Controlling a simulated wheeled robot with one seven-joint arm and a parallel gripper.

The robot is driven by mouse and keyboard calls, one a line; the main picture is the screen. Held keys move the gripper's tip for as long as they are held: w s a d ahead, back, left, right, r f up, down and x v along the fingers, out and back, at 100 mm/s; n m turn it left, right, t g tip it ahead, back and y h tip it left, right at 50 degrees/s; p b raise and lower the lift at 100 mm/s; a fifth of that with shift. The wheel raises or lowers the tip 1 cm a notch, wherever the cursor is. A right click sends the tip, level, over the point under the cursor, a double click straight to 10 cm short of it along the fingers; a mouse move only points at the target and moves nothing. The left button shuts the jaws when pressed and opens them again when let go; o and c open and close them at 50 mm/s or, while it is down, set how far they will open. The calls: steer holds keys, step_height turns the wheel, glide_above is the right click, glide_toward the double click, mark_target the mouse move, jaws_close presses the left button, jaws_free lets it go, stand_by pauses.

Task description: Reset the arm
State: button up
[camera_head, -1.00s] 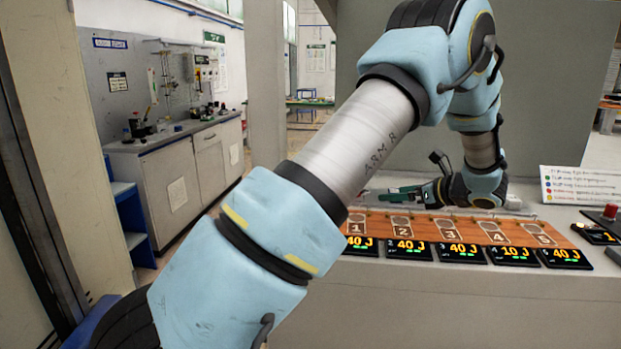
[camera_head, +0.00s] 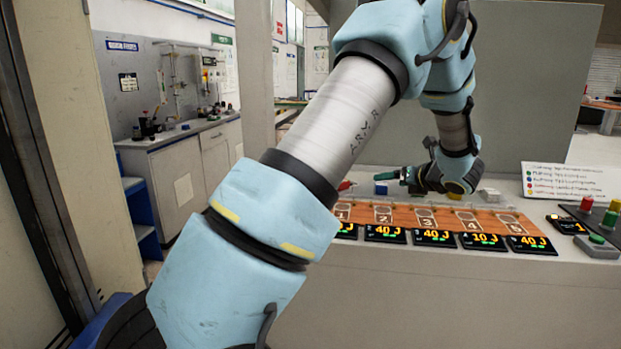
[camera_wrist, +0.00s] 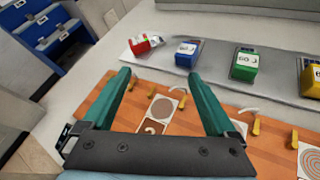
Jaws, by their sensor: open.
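My gripper (camera_wrist: 163,100) is open and empty in the wrist view, its two green fingers spread above the wooden board (camera_wrist: 188,103) with its numbered places. In the head view my gripper (camera_head: 408,176) hangs low over the bench behind the board (camera_head: 455,219). My arm reaches across the middle of the head view and hides part of the board's left end.
Red (camera_wrist: 146,43), blue (camera_wrist: 187,53), green (camera_wrist: 245,65) and yellow (camera_wrist: 309,77) blocks stand on a grey strip beyond the board. Numeric displays (camera_head: 433,238) line the bench front. A white sign (camera_head: 562,182) and a button box (camera_head: 597,246) are at right.

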steer(key=s+a+m+g+h, duration=0.2)
steer(key=a+m+h, duration=0.7)
steer(key=m, duration=1)
steer(key=s+a+f+m+g+y, duration=0.2)
steer(key=s+a+m+g, duration=0.2)
steer(key=s+a+m, duration=0.5)
steer(key=s+a+f+m+g+y, duration=0.1)
steer(key=s+a+f+m+g, duration=0.2)
steer(key=s+a+m, duration=0.6)
steer(key=s+a+g, duration=0.1)
steer(key=s+a, duration=0.1)
steer(key=s, duration=0.4)
steer(key=shift+s+a+m+g+y, duration=0.15)
steer(key=shift+m+g+y, duration=0.25)
